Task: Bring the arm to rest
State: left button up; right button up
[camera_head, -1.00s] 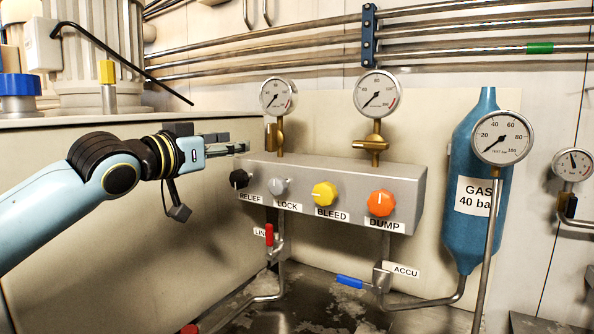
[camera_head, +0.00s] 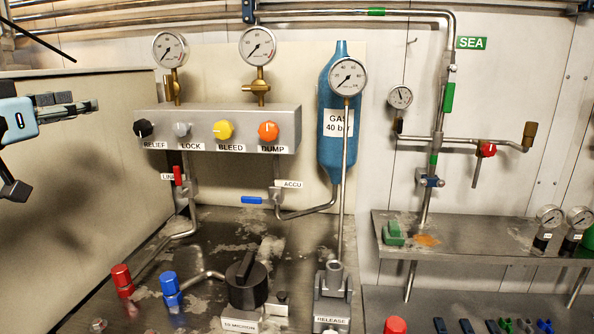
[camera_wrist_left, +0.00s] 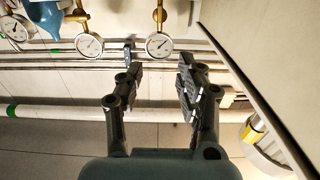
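My left gripper (camera_head: 85,105) is at the left edge of the head view, to the left of the grey valve block (camera_head: 215,112) and apart from it. In the left wrist view its two fingers (camera_wrist_left: 158,82) stand apart with nothing between them, so it is open and empty. That view looks toward the wall pipes and gauges, which appear turned over. My right gripper is not in the frames.
The block carries black, grey, yellow and orange knobs, with two gauges above. A blue gas bottle (camera_head: 338,145) stands to its right. Below are a red cap (camera_head: 122,281), a blue cap (camera_head: 170,290) and a black knob (camera_head: 246,285). A cream panel (camera_head: 70,190) is behind the gripper.

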pick_arm(q)
jog(key=s+d+f+g+y, duration=0.1)
jog(key=s+d+f+g, duration=0.15)
jog(key=s+f, duration=0.6)
jog(key=s+d+f+g+y, duration=0.15)
jog(key=s+f+g, duration=0.3)
jog(key=f, duration=0.75)
jog(key=s+d+f+g, duration=0.2)
jog(key=s+f+g, duration=0.25)
jog(key=s, duration=0.65)
jog(key=s+d+f+g, duration=0.25)
jog(key=s+f, duration=0.35)
jog(key=s, duration=0.5)
jog(key=a+f+n+g+b, duration=0.1)
jog(key=a+f+g+b, duration=0.15)
jog(key=f, duration=2.45)
jog(key=s+a+f+b, duration=0.2)
jog(key=s+f, duration=1.7)
jog(key=shift+s+f+y+b, duration=0.25)
jog(key=shift+y+b, duration=0.05)
jog(key=shift+y, duration=0.15)
